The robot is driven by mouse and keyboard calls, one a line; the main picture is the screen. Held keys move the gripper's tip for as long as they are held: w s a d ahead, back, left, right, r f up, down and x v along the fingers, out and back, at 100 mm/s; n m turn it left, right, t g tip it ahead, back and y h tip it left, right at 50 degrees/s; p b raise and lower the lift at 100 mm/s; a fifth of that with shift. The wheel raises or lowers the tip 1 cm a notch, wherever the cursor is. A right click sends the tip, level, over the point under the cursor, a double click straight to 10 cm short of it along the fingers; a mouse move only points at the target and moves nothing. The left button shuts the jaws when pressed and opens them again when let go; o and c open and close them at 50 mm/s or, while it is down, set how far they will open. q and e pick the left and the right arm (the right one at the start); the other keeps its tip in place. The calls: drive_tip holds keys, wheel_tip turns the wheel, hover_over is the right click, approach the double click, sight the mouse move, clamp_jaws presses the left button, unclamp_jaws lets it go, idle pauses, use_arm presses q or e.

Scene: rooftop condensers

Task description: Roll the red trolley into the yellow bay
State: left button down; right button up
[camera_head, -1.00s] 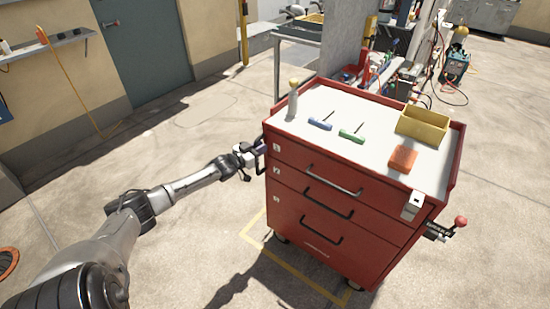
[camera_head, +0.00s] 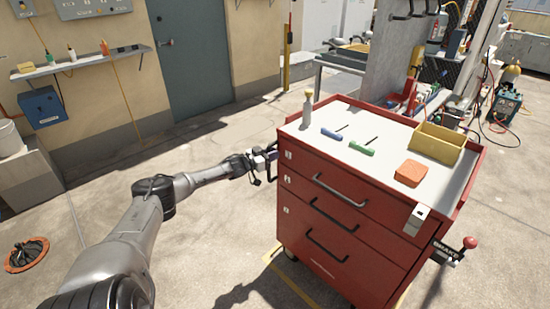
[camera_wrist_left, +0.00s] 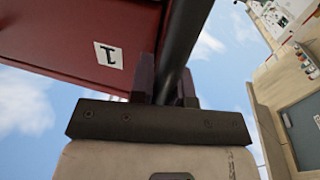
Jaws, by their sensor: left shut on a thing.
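The red trolley (camera_head: 345,235) stands right of centre in the head view, with drawers facing me and a white top. A brake lever with a red knob (camera_head: 470,242) sticks out at its right side. Yellow floor lines of the bay (camera_head: 292,281) show at the trolley's near lower edge; the rest is hidden under or behind it. My left gripper (camera_head: 264,162) is at the trolley's left side. In the left wrist view its fingers (camera_wrist_left: 165,85) are shut around a dark bar handle (camera_wrist_left: 183,45), beside a red panel with a label. My right gripper is not in view.
On the trolley top are a yellow bin (camera_head: 437,143), an orange block (camera_head: 410,173), blue and green tools, and a pale bottle (camera_head: 307,110). Behind stand a grey panel (camera_head: 400,65) and equipment. An orange ring (camera_head: 26,254) lies at left. The floor left of the trolley is open.

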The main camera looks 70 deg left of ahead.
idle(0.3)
use_arm(q)
drive_tip(key=c, duration=1.1)
unclamp_jaws()
drive_tip(key=shift+d, duration=0.2)
drive_tip(key=shift+a, duration=0.1)
drive_tip(key=s+d+p, duration=0.2)
drive_tip(key=s+p, duration=0.7)
drive_tip(key=s, duration=0.4)
drive_tip(key=shift+s+d+p, duration=0.2)
drive_tip(key=shift+s+p, duration=0.1)
drive_tip(key=shift+p, duration=0.1)
